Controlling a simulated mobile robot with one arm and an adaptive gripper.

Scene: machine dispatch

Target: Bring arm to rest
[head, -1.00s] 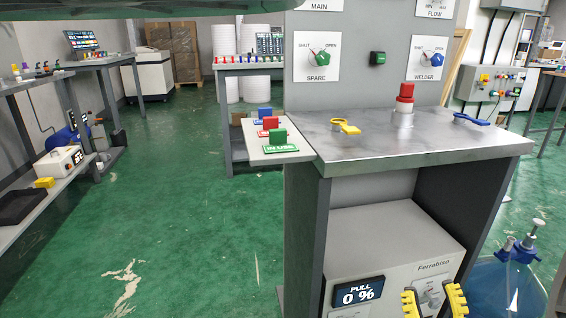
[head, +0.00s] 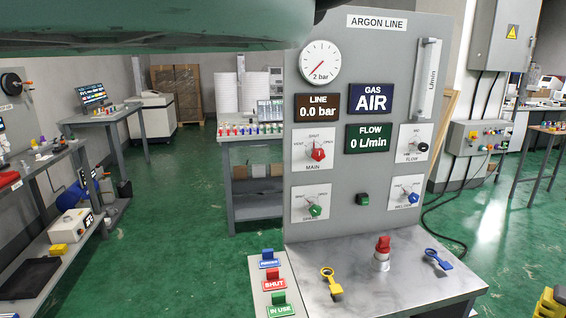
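A large grey-green shape crosses the top left of the view.
The argon line panel (head: 375,222) stands behind the bench, with knobs and displays. On the bench are a yellow key-like piece (head: 331,284), a red-topped fitting (head: 382,252) and a blue key-like piece (head: 438,259). Green floor (head: 180,235) is open at left.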

